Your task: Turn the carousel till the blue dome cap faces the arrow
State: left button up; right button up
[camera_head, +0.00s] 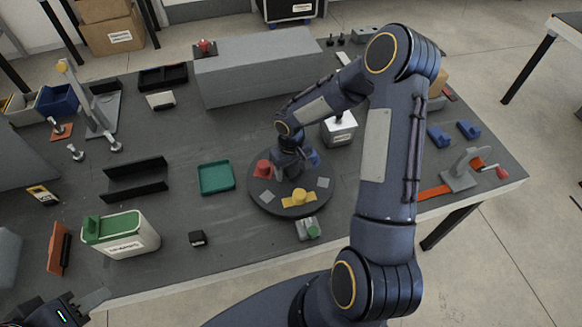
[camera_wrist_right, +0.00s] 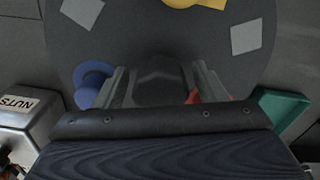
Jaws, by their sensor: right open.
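The carousel (camera_head: 262,203) is a dark round disc on the table; it fills the upper part of the right wrist view (camera_wrist_right: 150,30). The blue dome cap (camera_head: 313,158) sits on its far right side, partly behind my right gripper (camera_head: 289,168). In the wrist view, the blue cap (camera_wrist_right: 92,80) is just outside the left finger. My right gripper (camera_wrist_right: 158,82) is open, its fingers either side of a dark central block; contact is unclear. A grey block with a green part (camera_head: 309,229) stands at the carousel's near edge; I cannot make out an arrow. My left gripper (camera_head: 82,306) is at bottom left, partly cropped.
The carousel also carries a red piece (camera_head: 263,168), a yellow piece (camera_head: 298,197) and grey squares (camera_head: 323,183). A silver nuts box (camera_head: 340,129) stands behind right, a green tray (camera_head: 216,178) left. A long grey block (camera_head: 258,68) lies behind.

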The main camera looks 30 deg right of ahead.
jog(key=c, duration=1.3)
jog(key=shift+c, duration=0.2)
